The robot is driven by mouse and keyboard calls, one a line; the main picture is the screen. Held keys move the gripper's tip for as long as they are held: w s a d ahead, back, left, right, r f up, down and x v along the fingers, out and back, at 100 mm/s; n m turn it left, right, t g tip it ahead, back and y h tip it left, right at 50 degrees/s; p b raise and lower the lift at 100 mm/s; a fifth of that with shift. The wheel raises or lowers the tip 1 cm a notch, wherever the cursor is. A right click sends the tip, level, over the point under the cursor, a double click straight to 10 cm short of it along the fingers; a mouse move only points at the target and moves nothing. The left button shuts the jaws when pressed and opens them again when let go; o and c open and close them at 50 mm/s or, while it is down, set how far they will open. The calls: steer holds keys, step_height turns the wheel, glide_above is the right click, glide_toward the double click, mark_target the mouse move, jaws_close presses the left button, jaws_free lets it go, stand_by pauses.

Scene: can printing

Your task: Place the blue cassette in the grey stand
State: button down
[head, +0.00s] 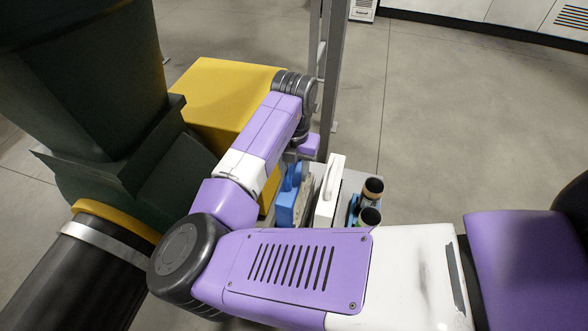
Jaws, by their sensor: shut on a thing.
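The blue cassette (286,208) is below my wrist, near the middle of the head view, with its handle pointing up. My gripper (291,170) is shut on the top of the blue cassette; the fingers are small and partly hidden by my arm. The grey stand (351,181) shows just to the right, and my forearm covers its near side. A white cassette (326,200) stands upright at the stand, right of the blue one. I cannot tell whether the blue cassette touches the stand.
Two dark cylinders with coloured ends (371,188) are at the stand's right side. A yellow box (215,92) lies behind my arm to the left. A grey upright post (332,80) rises behind the wrist. Dark green machinery (85,85) fills the left. Floor at right is clear.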

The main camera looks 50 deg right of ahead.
steer(key=c, duration=0.9)
jaws_free()
steer(key=shift+o, duration=0.2)
